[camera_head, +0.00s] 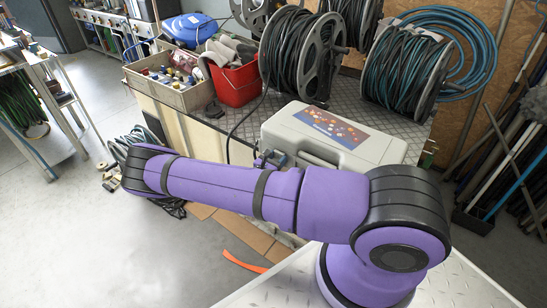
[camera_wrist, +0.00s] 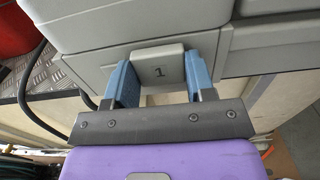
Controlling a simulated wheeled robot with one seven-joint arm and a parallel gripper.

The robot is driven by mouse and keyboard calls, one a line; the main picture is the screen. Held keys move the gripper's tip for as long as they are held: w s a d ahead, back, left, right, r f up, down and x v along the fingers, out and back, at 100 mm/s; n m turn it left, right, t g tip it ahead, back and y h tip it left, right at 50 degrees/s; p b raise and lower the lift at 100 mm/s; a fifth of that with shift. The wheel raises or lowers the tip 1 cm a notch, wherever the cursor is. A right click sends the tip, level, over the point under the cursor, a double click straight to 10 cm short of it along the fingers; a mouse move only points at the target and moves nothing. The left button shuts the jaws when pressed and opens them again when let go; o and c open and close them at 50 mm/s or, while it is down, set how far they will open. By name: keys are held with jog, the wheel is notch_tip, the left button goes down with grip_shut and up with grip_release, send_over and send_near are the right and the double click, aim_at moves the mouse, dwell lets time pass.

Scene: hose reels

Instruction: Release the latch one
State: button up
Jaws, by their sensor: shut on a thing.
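A light grey plastic case (camera_head: 380,148) with a printed label on its lid lies on the workbench in the head view. The lid edge runs just above the latch. In the head view my purple arm crosses in front of the case and hides its lower front. The gripper is mostly hidden there.
The workbench top (camera_head: 215,120) also holds a red bucket (camera_head: 236,82), a crate of small items (camera_head: 170,88) and hose reels (camera_head: 302,55) behind the case. A black cable (camera_wrist: 30,110) hangs left of the latch. Poles (camera_head: 515,150) lean at the right.

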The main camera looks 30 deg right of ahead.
jog(key=shift+s+d, duration=0.1)
jog(key=shift+s, duration=0.3)
jog(key=o, duration=1.3)
jog(key=v, duration=1)
jog(key=shift+a, duration=0.35)
jog(key=shift+s, duration=0.15)
